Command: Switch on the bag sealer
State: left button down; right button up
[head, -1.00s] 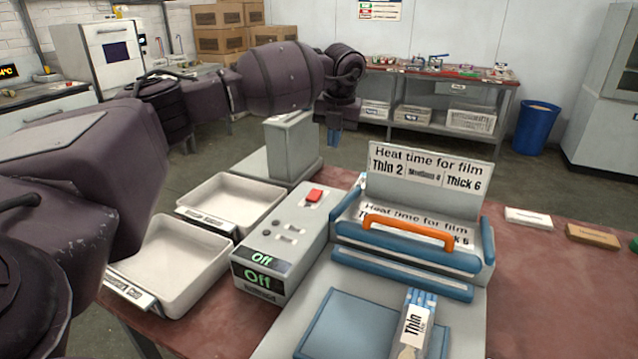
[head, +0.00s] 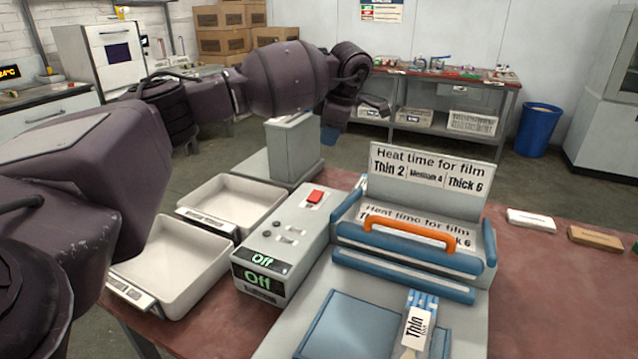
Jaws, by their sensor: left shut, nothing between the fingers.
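The bag sealer (head: 405,290) stands on the reddish table with an orange handle (head: 409,232) on its blue bar. Its grey control box (head: 300,237) is at its left, with a red switch (head: 315,197) on top and a front display (head: 260,272) that reads "Off". A bag labelled "Thin" (head: 417,328) lies on the blue front plate. My left gripper (head: 331,134) is shut and empty, in the air beyond the control box and well apart from the red switch. My right gripper is not in view.
A grey post (head: 292,146) on a base stands behind the control box, close to my left gripper. Two white trays (head: 172,262) (head: 234,203) lie left of the box. A sign (head: 432,180) stands behind the sealer. Small blocks (head: 531,220) lie on the right of the table.

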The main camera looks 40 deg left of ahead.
aim_at(316, 192)
pick_arm(q)
jog(key=m, duration=0.4)
jog(key=shift+s+a, duration=0.1)
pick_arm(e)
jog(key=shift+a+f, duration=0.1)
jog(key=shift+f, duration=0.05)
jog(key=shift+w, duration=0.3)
pick_arm(q)
jog(key=shift+f, duration=0.1)
jog(key=b+x, duration=0.1)
jog(key=x, duration=1.1)
jog(key=shift+f+b, duration=0.3)
jog(key=shift+b, duration=0.1)
jog(key=shift+w+f, duration=0.2)
jog(key=shift+f, duration=0.45)
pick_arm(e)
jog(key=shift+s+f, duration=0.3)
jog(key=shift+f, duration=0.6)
